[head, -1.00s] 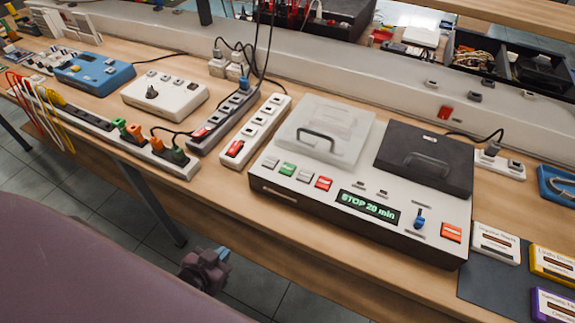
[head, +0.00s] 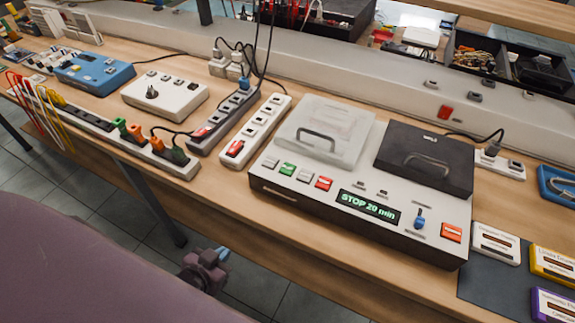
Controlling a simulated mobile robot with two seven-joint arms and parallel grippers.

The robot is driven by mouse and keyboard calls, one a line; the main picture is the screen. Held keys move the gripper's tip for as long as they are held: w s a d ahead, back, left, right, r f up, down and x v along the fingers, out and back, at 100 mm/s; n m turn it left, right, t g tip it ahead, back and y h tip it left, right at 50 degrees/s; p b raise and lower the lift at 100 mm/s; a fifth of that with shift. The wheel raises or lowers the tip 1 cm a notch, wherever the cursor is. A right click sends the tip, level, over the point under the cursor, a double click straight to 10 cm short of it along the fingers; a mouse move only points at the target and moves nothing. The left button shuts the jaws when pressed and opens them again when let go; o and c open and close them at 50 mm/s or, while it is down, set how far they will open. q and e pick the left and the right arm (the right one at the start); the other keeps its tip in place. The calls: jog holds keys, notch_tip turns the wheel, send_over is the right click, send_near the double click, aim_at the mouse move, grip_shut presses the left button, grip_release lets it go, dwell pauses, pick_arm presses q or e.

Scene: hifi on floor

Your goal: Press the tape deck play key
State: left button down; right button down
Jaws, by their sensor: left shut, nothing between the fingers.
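The tape deck (head: 330,230) is a pale grey box with dark sides on the wooden bench. The display (head: 369,207) reads "STOP 20 min". My left gripper (head: 222,254) is shut and empty, below the bench's front edge and apart from the deck. My right gripper is out of view.
Power strips (head: 255,130) stand left of the deck, with a white box (head: 165,96) and a blue box (head: 95,73) beyond. Cassettes (head: 495,243) lie at right. Cables hang behind the deck. Bare bench front lies between my left gripper and the deck.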

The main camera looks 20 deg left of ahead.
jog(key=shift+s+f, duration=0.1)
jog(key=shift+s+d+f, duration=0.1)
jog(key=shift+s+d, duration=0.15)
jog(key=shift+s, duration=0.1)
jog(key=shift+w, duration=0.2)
